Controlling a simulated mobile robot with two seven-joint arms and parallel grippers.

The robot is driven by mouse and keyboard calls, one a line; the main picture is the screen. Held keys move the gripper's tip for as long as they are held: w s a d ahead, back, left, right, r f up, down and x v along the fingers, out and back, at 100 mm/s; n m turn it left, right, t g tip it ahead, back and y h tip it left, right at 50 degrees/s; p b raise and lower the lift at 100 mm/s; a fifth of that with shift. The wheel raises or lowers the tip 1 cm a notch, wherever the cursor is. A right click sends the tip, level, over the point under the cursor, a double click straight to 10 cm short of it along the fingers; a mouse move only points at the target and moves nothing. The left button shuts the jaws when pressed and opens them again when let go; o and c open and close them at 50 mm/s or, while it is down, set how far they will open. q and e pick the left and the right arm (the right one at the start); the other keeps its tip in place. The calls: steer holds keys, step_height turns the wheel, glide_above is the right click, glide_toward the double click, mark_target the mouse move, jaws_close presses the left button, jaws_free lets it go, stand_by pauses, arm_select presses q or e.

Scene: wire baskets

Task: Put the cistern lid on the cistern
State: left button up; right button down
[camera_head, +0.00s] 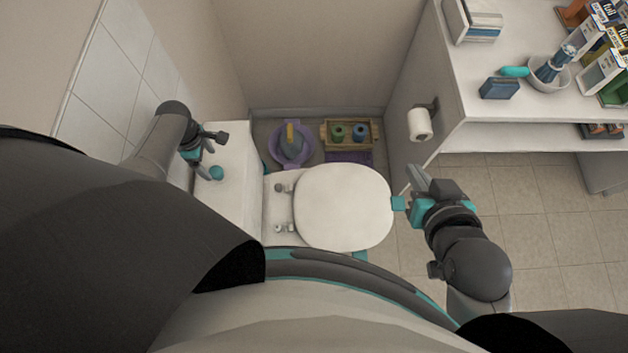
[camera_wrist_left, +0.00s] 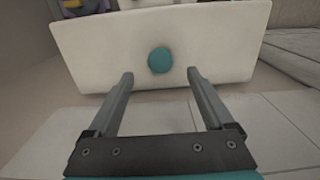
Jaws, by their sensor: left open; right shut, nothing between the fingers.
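The white cistern lid (camera_head: 228,155) with a round teal knob shows at the left, behind the toilet. In the left wrist view the lid (camera_wrist_left: 105,50) is a white slab with the knob near its middle. The lid appears to lie on top of the cistern (camera_head: 250,215); I cannot tell whether it is fully seated. My left gripper (camera_head: 210,150) is open just short of the knob. Its fingertips (camera_wrist_left: 160,76) stand apart on either side of the knob, holding nothing. My right gripper (camera_head: 413,178) is shut and empty near the toilet's front edge.
The closed toilet lid (camera_head: 345,207) lies right of the cistern. A purple bowl (camera_head: 305,155) and a wooden crate (camera_head: 328,122) stand on the floor behind. A toilet roll (camera_head: 419,124) hangs by a white shelf unit (camera_head: 470,90). The tiled floor (camera_head: 515,220) at right is clear.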

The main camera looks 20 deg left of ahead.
arm_select(q)
steer(key=shift+r, duration=0.9)
steer(key=shift+r, duration=0.15)
step_height(320, 180, up, 15)
stand_by(0.7)
